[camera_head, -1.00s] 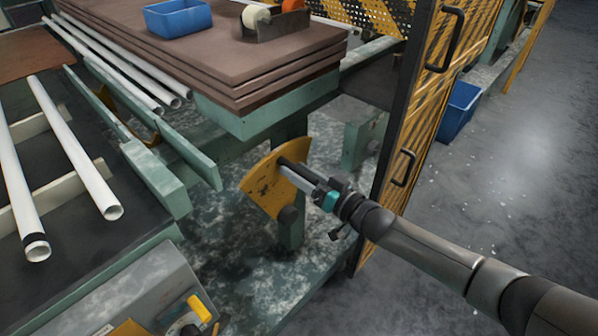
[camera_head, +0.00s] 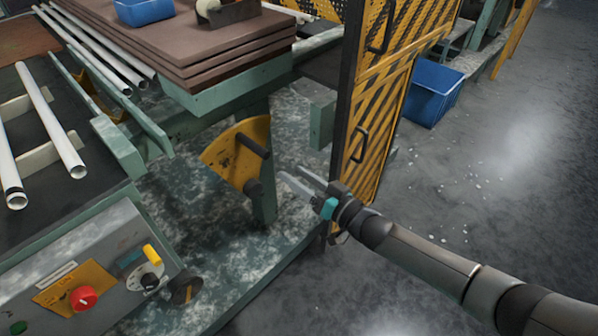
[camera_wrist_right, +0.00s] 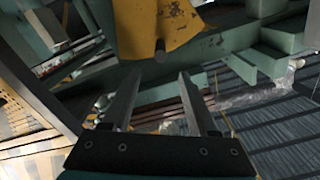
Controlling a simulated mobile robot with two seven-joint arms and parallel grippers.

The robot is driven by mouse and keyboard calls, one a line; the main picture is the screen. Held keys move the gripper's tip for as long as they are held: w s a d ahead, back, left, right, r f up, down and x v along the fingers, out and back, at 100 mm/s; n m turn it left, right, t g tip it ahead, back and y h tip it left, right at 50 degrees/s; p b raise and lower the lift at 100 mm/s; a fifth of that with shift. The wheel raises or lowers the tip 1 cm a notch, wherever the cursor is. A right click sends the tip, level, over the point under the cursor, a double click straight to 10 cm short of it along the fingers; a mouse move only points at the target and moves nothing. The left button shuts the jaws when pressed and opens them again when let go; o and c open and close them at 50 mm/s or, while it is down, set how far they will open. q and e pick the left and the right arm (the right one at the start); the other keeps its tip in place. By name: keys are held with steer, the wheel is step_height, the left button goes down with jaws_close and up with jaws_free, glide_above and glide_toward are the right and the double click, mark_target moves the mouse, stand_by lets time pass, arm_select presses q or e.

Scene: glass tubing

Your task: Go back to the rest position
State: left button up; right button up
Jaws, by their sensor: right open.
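My right gripper (camera_head: 297,181) is open and empty, in the air just right of the yellow lever plate on the machine. The yellow plate (camera_head: 228,158) has a dark round handle (camera_head: 254,145) sticking out; the gripper fingers are apart from it. In the right wrist view my gripper's two fingers (camera_wrist_right: 157,100) are spread with nothing between them, and the yellow plate (camera_wrist_right: 150,32) and the end of its dark handle (camera_wrist_right: 160,50) show ahead of them. My left gripper is not in view.
A yellow-and-black mesh gate (camera_head: 385,100) stands close behind the right gripper. A control panel (camera_head: 100,270) with a red button is at lower left. White tubes (camera_head: 52,120) lie on the left. A blue bin (camera_head: 432,92) stands on the floor. Open floor (camera_head: 500,200) lies to the right.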

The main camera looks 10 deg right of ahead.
steer(key=shift+s+d, duration=0.1)
steer(key=shift+s, duration=0.05)
stand_by(0.4)
steer(key=s+d+f+m+g+h, duration=0.15)
steer(key=s+d+f+h, duration=0.3)
steer(key=f, duration=0.75)
steer(key=s+d+f+n+g+h, duration=0.1)
steer(key=s+d+f+g+h, duration=0.35)
steer(key=f, duration=0.75)
steer(key=s+d+f+g, duration=0.1)
steer(key=s+f, duration=0.4)
steer(key=s, duration=0.6)
steer(key=s+d+f+g+h, duration=0.1)
steer(key=s+f, duration=0.4)
steer(key=s, duration=0.5)
steer(key=s+d+f+g+h, duration=0.1)
steer(key=s+f+g, duration=0.3)
steer(key=s, duration=0.7)
steer(key=shift+s+d+f, duration=0.3)
steer(key=shift+d+f, duration=0.3)
steer(key=shift+d, duration=0.2)
steer(key=shift+w, duration=0.1)
